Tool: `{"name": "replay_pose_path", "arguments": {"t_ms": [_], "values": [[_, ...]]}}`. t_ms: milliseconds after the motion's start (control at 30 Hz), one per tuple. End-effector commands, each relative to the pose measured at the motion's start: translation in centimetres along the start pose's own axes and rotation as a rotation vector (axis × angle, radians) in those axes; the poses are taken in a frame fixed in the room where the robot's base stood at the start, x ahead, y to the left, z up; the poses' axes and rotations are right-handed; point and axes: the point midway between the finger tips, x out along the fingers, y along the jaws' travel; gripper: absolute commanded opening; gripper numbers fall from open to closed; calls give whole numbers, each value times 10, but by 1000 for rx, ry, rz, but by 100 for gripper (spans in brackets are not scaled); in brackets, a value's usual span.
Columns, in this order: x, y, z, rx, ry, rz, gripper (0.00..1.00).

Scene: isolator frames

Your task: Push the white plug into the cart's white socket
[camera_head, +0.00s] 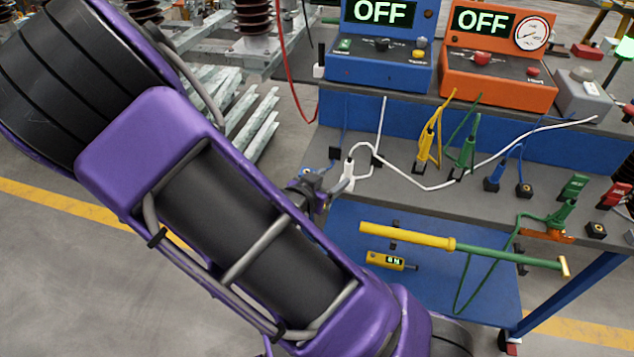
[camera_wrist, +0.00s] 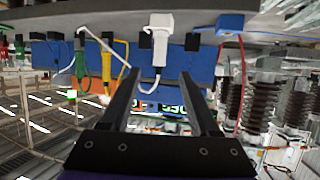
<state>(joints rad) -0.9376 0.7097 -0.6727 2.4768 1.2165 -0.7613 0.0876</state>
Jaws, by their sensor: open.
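The white plug (camera_head: 348,172) stands on the cart's grey shelf, its white cable looping from its top to the right. In the wrist view the white plug (camera_wrist: 159,49) shows between and just beyond my finger tips. A white block (camera_wrist: 160,22) adjoins it at the shelf edge; I cannot tell whether this is the white socket or part of the plug, nor how deep the plug sits. My gripper (camera_wrist: 157,74) is open, with a finger on either side of the plug's line and no clear contact. In the head view my arm largely hides the gripper.
Yellow (camera_head: 428,143) and green (camera_head: 467,152) plugs stand to the right on the shelf (camera_head: 415,178), with a blue plug (camera_head: 493,182) beyond. The white cable crosses among them. Blue (camera_head: 380,65) and orange (camera_head: 497,75) boxes stand behind. A yellow-green rod (camera_head: 410,237) lies in front.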

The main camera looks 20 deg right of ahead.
Motion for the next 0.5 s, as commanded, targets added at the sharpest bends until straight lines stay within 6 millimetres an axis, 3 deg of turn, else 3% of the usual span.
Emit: {"name": "replay_pose_path", "arguments": {"t_ms": [33, 200, 500], "values": [[-15, -2, -3, -1, -3, -6, 62], [-47, -1, -2, -1, -2, -4, 62], [-69, 0, 0, -1, -1, 1, 62]]}}
